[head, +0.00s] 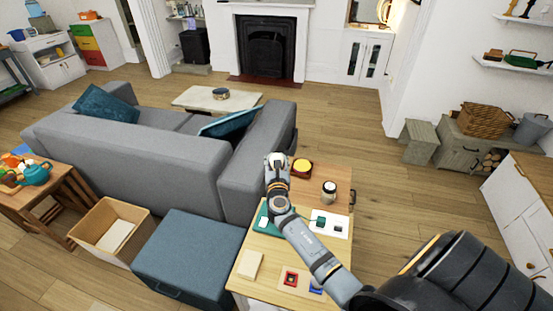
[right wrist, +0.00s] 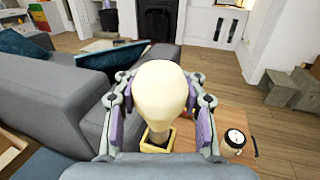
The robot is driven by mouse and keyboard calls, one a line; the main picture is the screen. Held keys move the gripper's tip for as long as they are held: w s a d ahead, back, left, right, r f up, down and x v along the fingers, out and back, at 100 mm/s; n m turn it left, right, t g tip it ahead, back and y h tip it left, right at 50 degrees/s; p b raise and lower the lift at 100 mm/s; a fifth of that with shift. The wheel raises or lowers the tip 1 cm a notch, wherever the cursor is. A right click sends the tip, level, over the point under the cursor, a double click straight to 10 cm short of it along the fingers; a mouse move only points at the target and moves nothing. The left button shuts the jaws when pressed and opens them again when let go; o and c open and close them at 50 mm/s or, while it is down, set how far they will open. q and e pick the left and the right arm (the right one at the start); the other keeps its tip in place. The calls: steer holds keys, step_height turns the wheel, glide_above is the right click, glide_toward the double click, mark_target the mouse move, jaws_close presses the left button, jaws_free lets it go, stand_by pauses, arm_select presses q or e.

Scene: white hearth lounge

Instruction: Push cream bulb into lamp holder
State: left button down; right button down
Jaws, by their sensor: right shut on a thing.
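My right gripper (head: 276,160) is over the far left part of the wooden side table. It also shows in the right wrist view (right wrist: 160,110), shut on the cream bulb (right wrist: 161,90), with a finger on each side of its round body. A yellow square block with a dark middle (right wrist: 157,141), seemingly the lamp holder, shows beyond and partly behind the bulb. I cannot tell whether the bulb touches it. In the head view I cannot make out bulb or holder clearly at the gripper. My left gripper is not in view.
On the table (head: 256,272) stand a brown base with a yellow round top (head: 302,167), a pale jar with a dark rim (head: 329,190), a white card (head: 320,232) and small red (head: 291,279) and blue pieces. The grey sofa (head: 150,155) borders the table's left side.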

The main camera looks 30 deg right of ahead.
steer(key=shift+f+b, duration=0.75)
steer(key=shift+f, duration=0.15)
steer(key=c, duration=0.7)
jaws_free()
steer(key=shift+s, duration=0.1)
steer(key=shift+p+v, duration=0.55)
steer(key=shift+v, duration=2.9)
steer(key=shift+r, duration=0.1)
